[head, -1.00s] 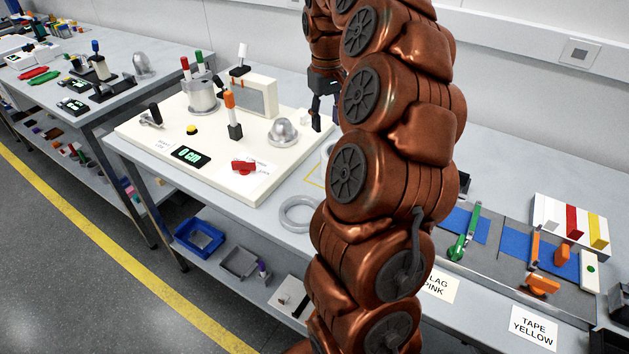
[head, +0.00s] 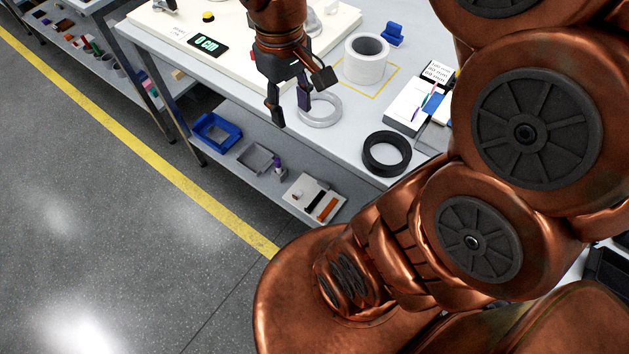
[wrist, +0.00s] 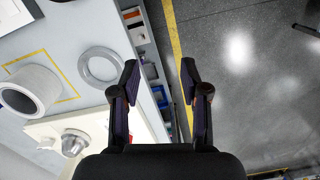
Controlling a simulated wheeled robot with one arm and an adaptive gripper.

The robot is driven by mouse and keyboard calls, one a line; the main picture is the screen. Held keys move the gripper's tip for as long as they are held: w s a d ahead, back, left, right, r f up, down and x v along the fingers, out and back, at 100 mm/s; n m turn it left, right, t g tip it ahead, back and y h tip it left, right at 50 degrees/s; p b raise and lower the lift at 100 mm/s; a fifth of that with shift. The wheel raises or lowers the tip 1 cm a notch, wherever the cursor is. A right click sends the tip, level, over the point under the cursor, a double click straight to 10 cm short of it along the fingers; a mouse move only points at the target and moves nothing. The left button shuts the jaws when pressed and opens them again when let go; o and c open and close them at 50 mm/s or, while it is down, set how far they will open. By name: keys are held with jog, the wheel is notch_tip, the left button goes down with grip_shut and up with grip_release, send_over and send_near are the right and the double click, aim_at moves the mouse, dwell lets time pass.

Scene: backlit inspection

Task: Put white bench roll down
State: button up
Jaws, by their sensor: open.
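The white bench roll (head: 364,71) stands upright on the grey bench by a yellow outline (head: 378,95). Its base hides part of the outline, so I cannot tell whether it is wholly inside. In the wrist view the roll (wrist: 43,88) is at the left, well apart from my fingers. My gripper (head: 290,106) is open and empty near the bench's front edge, to the left of the roll. Its two fingers are spread in the wrist view (wrist: 160,76), with the bench edge, lower shelf and floor beyond them.
A flat grey ring (head: 326,121) lies close to my gripper, and a black ring (head: 371,164) lies nearer the front edge. A white panel with a display (head: 208,45) is at the left. A blue holder (head: 393,36) stands behind the roll. The lower shelf holds a blue bin (head: 232,133).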

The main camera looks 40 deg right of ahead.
jog(key=s+a+f, duration=0.2)
jog(key=s, duration=0.4)
jog(key=s+a+f, duration=0.2)
jog(key=s+f, duration=0.1)
jog(key=s, duration=0.3)
jog(key=shift+s+a+f+m+g, duration=0.15)
jog(key=shift+f+m+g, duration=0.05)
jog(key=shift+m+g, duration=0.2)
jog(key=shift+r+p, duration=0.7)
